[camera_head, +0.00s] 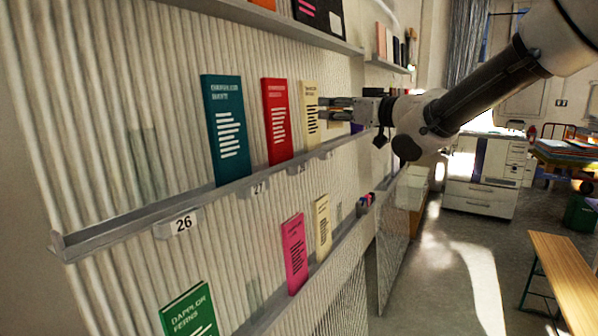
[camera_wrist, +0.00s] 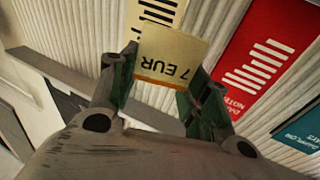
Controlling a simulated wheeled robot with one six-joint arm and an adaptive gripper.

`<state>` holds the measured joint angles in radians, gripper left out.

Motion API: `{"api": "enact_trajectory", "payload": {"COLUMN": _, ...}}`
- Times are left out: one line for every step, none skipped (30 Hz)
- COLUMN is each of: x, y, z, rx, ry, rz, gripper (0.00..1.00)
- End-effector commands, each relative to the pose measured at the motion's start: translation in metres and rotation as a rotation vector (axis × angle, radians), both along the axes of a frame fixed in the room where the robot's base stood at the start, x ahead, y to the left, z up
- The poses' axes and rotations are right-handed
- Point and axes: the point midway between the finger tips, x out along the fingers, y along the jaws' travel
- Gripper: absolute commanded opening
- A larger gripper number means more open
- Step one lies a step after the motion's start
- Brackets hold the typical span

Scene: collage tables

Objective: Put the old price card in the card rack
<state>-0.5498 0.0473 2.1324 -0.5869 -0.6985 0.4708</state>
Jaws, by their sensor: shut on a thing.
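My gripper (camera_head: 330,107) is at the upper ledge, in front of the cream booklet. It is shut on a small cream price card (camera_wrist: 171,55), gripped by its edges between the two fingers (camera_wrist: 160,92). The card reads "7 EUR" and appears upside down in the wrist view. In the head view the card is mostly hidden by the fingers. I cannot tell whether it touches the ledge or the booklet behind it. I cannot make out a card rack for certain; a small holder with red and blue items (camera_head: 366,201) sits at the far end of the lower ledge.
The upper ledge (camera_head: 120,226) holds teal (camera_head: 226,128), red (camera_head: 277,120) and cream (camera_head: 309,110) booklets. Number tags such as 26 (camera_head: 183,224) hang on its front. Pink (camera_head: 295,253) and cream (camera_head: 323,225) booklets stand below. The floor to the right is open before a bench (camera_head: 568,275).

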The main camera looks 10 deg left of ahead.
Motion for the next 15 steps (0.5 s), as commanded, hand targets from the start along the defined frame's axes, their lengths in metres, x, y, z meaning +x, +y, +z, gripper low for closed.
{"api": "enact_trajectory", "payload": {"x": -0.017, "y": 0.016, "z": 0.013, "rx": 0.000, "ry": -0.004, "rz": 0.061, "gripper": 0.38}}
{"api": "enact_trajectory", "payload": {"x": -0.026, "y": 0.024, "z": 0.019, "rx": -0.002, "ry": -0.004, "rz": 0.097, "gripper": 0.38}}
{"api": "enact_trajectory", "payload": {"x": -0.038, "y": 0.035, "z": 0.027, "rx": -0.001, "ry": -0.002, "rz": 0.141, "gripper": 0.38}}
{"api": "enact_trajectory", "payload": {"x": -0.047, "y": 0.042, "z": 0.031, "rx": -0.001, "ry": -0.003, "rz": 0.172, "gripper": 0.38}}
{"api": "enact_trajectory", "payload": {"x": -0.054, "y": 0.048, "z": 0.034, "rx": -0.001, "ry": -0.002, "rz": 0.200, "gripper": 0.38}}
{"api": "enact_trajectory", "payload": {"x": -0.063, "y": 0.055, "z": 0.038, "rx": -0.002, "ry": 0.000, "rz": 0.234, "gripper": 0.38}}
{"api": "enact_trajectory", "payload": {"x": -0.069, "y": 0.061, "z": 0.038, "rx": -0.002, "ry": 0.001, "rz": 0.260, "gripper": 0.38}}
{"api": "enact_trajectory", "payload": {"x": -0.074, "y": 0.066, "z": 0.036, "rx": -0.004, "ry": 0.002, "rz": 0.283, "gripper": 0.38}}
{"api": "enact_trajectory", "payload": {"x": -0.078, "y": 0.071, "z": 0.030, "rx": -0.003, "ry": 0.005, "rz": 0.306, "gripper": 0.38}}
{"api": "enact_trajectory", "payload": {"x": -0.080, "y": 0.075, "z": 0.025, "rx": -0.003, "ry": 0.006, "rz": 0.318, "gripper": 0.38}}
{"api": "enact_trajectory", "payload": {"x": -0.081, "y": 0.077, "z": 0.022, "rx": -0.002, "ry": 0.006, "rz": 0.325, "gripper": 0.38}}
{"api": "enact_trajectory", "payload": {"x": -0.082, "y": 0.078, "z": 0.018, "rx": -0.002, "ry": 0.006, "rz": 0.330, "gripper": 0.38}}
{"api": "enact_trajectory", "payload": {"x": -0.083, "y": 0.079, "z": 0.016, "rx": -0.002, "ry": 0.004, "rz": 0.332, "gripper": 0.38}}
{"api": "enact_trajectory", "payload": {"x": -0.082, "y": 0.079, "z": 0.014, "rx": -0.002, "ry": 0.003, "rz": 0.330, "gripper": 0.38}}
{"api": "enact_trajectory", "payload": {"x": -0.081, "y": 0.079, "z": 0.014, "rx": -0.001, "ry": 0.003, "rz": 0.327, "gripper": 0.38}}
